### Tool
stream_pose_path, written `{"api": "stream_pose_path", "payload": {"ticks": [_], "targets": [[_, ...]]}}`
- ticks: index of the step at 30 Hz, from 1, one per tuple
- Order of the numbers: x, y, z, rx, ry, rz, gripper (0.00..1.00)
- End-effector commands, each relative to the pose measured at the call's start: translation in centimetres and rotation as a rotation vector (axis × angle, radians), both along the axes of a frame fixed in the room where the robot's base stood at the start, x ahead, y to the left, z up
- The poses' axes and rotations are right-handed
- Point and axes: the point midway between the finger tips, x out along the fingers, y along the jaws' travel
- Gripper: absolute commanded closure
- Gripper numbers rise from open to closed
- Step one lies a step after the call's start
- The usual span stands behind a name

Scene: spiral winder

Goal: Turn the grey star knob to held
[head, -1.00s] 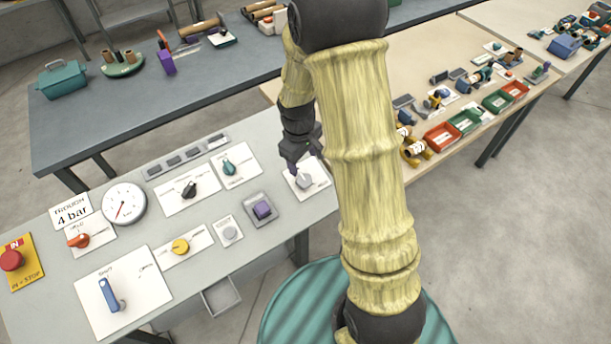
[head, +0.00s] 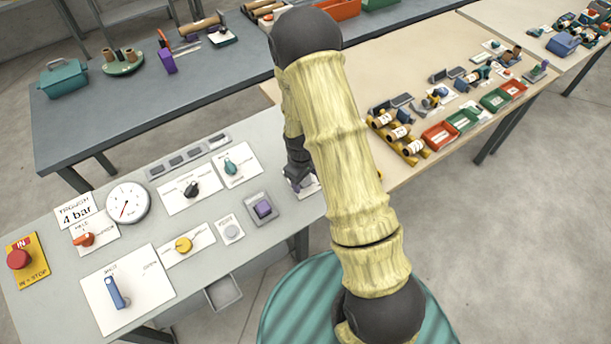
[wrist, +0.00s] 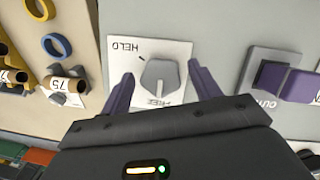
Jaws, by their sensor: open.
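The grey star knob (wrist: 160,77) sits on a white plate (wrist: 178,50) in the wrist view. The plate reads HELD at the upper left and has another word at the bottom, partly covered by the knob and my gripper. A small dark mark lies off the knob's upper left. In the head view my gripper (head: 297,181) is over the plate, and my arm hides the knob.
A teal knob (head: 231,168) and black knob (head: 191,189) are farther left. The wooden table (head: 400,173) adjoins on the right.

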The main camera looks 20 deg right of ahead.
Motion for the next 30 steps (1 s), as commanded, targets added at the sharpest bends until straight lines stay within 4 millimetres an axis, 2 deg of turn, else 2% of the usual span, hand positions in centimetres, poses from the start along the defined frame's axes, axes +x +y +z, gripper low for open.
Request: {"api": "stream_pose_path", "payload": {"ticks": [4,9,11,22,30], "targets": [[0.01,-0.02,0.01,0.000,0.000,0.000,0.40],[0.01,-0.01,0.02,0.000,0.000,0.000,0.73],[0.00,-0.02,0.02,0.000,0.000,0.000,0.82],[0.04,-0.06,0.01,0.012,0.003,-0.037,0.82],[0.09,-0.10,-0.05,0.050,0.015,-0.163,0.82]]}}
